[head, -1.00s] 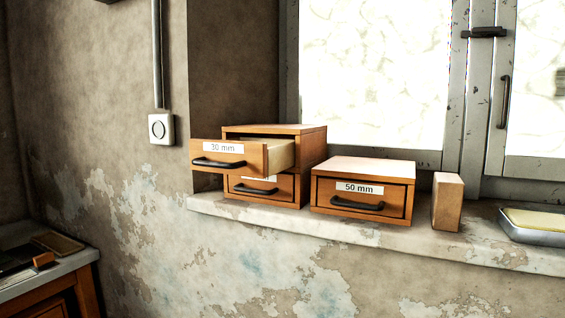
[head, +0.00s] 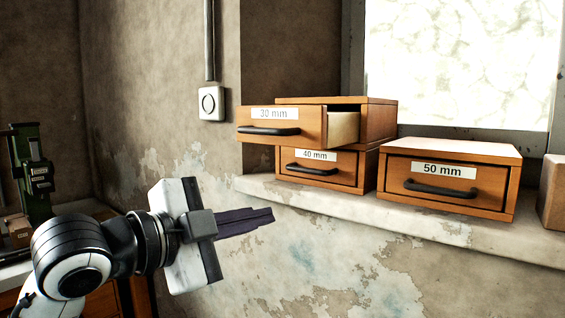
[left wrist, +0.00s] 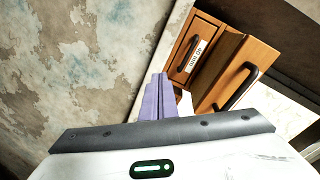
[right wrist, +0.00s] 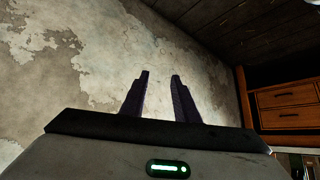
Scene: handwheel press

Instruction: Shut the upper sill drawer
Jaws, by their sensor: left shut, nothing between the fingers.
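The upper drawer (head: 282,127), labelled 30 mm with a black handle, sticks well out of its wooden cabinet at the left end of the window sill. The lower 40 mm drawer (head: 344,172) sits under it and looks shut. My left gripper (head: 271,215) is below and left of the open drawer, in front of the wall under the sill. Its dark fingers are together, empty, and apart from the drawer. In the left wrist view the fingers (left wrist: 158,97) point towards the drawer fronts. My right gripper (right wrist: 161,98) shows only in its wrist view, fingers apart and empty, facing bare wall.
A 50 mm drawer box (head: 449,177) stands right of the cabinet, its drawer shut. A wooden block (head: 552,195) is at the right edge. The sill (head: 330,201) juts from the peeling wall. A green device (head: 34,175) stands on a bench at left. Other wooden drawers (right wrist: 288,112) show in the right wrist view.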

